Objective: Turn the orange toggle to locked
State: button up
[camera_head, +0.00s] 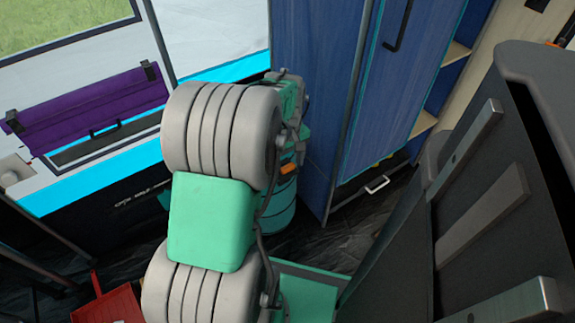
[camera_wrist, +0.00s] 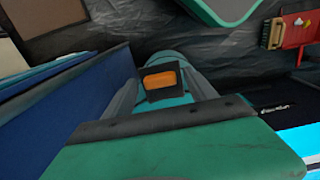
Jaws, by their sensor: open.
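The orange toggle (camera_wrist: 161,85) shows in the middle of the wrist view, as a short rounded bar lying crosswise on a small black plate. The plate is at a teal rounded body (camera_wrist: 168,58), which looks like the teal drum (camera_head: 278,212) in the head view. A small orange patch (camera_head: 288,169) there may be the toggle. My gripper (camera_wrist: 162,81) is open, with one grey finger on either side of the toggle in the picture. I cannot tell whether they touch it. Its green housing fills the lower wrist view. In the head view my arm hides most of the gripper.
A blue cabinet (camera_head: 313,90) stands close beside the drum. It also borders the left of the wrist view (camera_wrist: 60,110). A red box (camera_head: 108,306) is on the floor at lower left. A purple roll (camera_head: 88,108) hangs under the window. Dark floor shows around the drum.

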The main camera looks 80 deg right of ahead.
jog(key=shift+c, duration=0.5)
jog(key=c, duration=1.3)
